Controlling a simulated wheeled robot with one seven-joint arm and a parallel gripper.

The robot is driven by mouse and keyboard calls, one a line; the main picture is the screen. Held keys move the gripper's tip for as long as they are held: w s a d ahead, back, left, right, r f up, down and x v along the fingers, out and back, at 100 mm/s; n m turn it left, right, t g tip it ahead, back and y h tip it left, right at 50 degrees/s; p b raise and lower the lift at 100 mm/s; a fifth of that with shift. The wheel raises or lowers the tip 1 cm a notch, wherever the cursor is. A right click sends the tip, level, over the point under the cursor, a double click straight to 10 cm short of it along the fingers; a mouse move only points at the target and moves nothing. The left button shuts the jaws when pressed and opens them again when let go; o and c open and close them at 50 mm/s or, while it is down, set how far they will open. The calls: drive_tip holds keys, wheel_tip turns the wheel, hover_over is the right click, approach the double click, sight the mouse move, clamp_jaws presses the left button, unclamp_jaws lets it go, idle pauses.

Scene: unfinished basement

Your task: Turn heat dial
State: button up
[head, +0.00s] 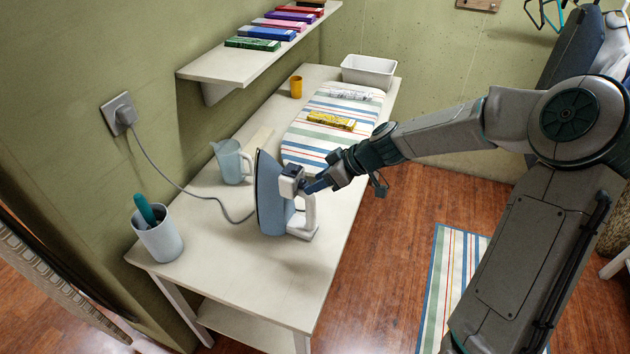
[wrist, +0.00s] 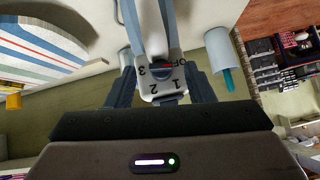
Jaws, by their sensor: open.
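My gripper (head: 310,186) is at the dial end of the iron. In the wrist view my gripper (wrist: 160,68) is open, one finger on each side of the dial housing. I cannot tell whether the fingers touch it.
A cord runs from the iron to the wall socket (head: 120,113). A jug (head: 232,162) and a cup (head: 158,236) stand on the table (head: 295,272). A striped ironing pad (head: 305,150) with a yellow packet (head: 331,121) lies behind. The front of the table is clear.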

drive_tip(key=shift+x, duration=0.8)
drive_tip(key=shift+c, duration=0.3)
drive_tip(key=c, duration=0.9)
drive_tip(key=shift+m+g, duration=0.3)
drive_tip(key=shift+g, duration=0.3)
drive_tip(key=shift+c, duration=0.2)
drive_tip(key=o, duration=1)
drive_tip(key=b+v, duration=0.1)
drive_tip(key=v, duration=1.2)
drive_tip(key=shift+d+b, duration=0.35)
drive_tip(key=shift+d, duration=0.15)
